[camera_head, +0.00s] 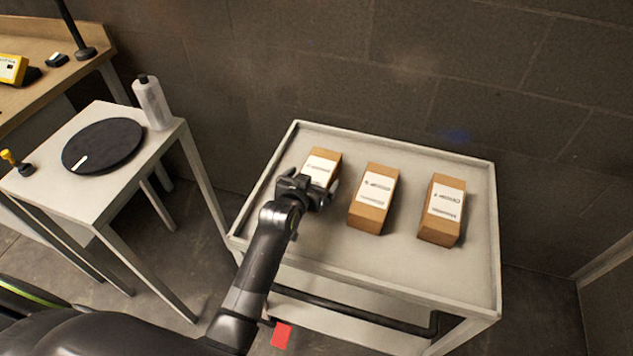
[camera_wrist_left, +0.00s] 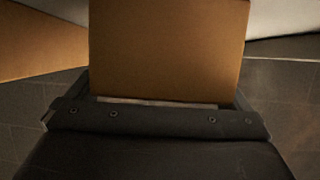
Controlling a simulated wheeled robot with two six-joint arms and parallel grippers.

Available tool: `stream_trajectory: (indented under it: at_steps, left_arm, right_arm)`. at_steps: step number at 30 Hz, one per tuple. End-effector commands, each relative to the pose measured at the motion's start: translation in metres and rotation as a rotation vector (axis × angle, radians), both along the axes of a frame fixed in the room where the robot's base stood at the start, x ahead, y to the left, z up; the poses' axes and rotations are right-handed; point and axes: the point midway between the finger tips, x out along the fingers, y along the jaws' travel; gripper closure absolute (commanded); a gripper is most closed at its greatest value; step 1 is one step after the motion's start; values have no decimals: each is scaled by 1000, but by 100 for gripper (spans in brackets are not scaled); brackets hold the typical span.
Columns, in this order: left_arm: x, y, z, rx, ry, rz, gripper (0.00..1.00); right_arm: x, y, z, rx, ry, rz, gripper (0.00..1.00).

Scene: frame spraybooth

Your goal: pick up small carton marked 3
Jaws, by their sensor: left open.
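Three small brown cartons with white labels stand in a row on the tray top of a grey cart (camera_head: 400,268). The left carton (camera_head: 322,158) is partly hidden by my left gripper (camera_head: 307,190). The middle carton (camera_head: 369,212) and right carton (camera_head: 440,230) are in full view. The label print is too small for me to read surely, so I cannot tell which is marked 3. My left gripper is open at the near side of the left carton. In the left wrist view a brown carton face (camera_wrist_left: 168,50) fills the space just beyond the gripper; contact is unclear.
The cart has a raised rim, and a block wall (camera_head: 420,70) stands behind it. A small table (camera_head: 110,190) at the left holds a black disc (camera_head: 104,146) and a white bottle (camera_head: 152,103). The tray is bare around the cartons.

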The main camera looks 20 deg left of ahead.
Motion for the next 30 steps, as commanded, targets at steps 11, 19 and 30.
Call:
stream_trajectory:
  at_steps: [11, 19, 30]
  left_arm:
    - [0, 0, 0, 0, 1, 0, 29]
    - [0, 0, 2, -1, -4, 0, 60]
    - [1, 0, 20, -2, -8, -1, 60]
  right_arm:
    - [0, -1, 1, -1, 0, 0, 64]
    - [0, -1, 1, -1, 0, 0, 64]
    - [0, 0, 3, -1, 0, 0, 64]
